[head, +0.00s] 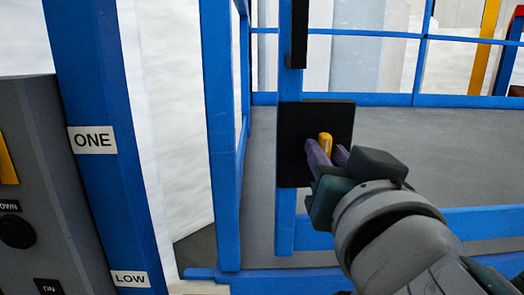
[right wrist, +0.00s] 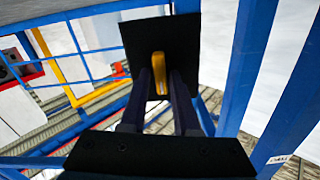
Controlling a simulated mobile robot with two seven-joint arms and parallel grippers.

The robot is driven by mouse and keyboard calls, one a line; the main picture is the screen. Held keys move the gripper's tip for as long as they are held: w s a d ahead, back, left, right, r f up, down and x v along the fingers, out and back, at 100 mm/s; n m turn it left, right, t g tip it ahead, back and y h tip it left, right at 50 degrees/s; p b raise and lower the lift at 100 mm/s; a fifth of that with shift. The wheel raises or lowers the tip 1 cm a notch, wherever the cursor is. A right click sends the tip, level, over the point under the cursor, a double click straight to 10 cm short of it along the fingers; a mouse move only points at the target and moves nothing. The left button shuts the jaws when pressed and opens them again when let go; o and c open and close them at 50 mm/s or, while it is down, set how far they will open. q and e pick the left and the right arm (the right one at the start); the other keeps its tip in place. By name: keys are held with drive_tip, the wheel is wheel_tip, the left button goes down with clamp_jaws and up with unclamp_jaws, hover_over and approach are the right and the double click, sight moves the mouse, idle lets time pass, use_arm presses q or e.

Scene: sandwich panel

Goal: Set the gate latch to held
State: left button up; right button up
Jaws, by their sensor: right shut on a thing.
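The gate latch has a black plate (head: 290,125) fixed to a blue post, with a small yellow handle (head: 326,143) standing out from it. In the right wrist view the yellow handle (right wrist: 159,72) runs lengthwise between the fingers against the black plate (right wrist: 188,45). My right gripper (head: 328,153) reaches in from the lower right and is shut on the yellow handle. Its fingers hide the lower part of the handle in the head view. The right gripper also shows in the right wrist view (right wrist: 161,88). My left gripper is not in view.
Blue rails and posts (head: 220,130) frame the gate around the latch. A grey control panel (head: 45,180) with a black knob (head: 16,231) stands at the left, beside a blue post with labels ONE (head: 93,140) and LOW (head: 130,279). Grey floor (head: 400,150) lies open behind the gate.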

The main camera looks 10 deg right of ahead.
clamp_jaws()
drive_tip(key=shift+n, duration=1.3)
drive_tip(key=o, duration=0.7)
unclamp_jaws()
drive_tip(key=shift+r, duration=0.1)
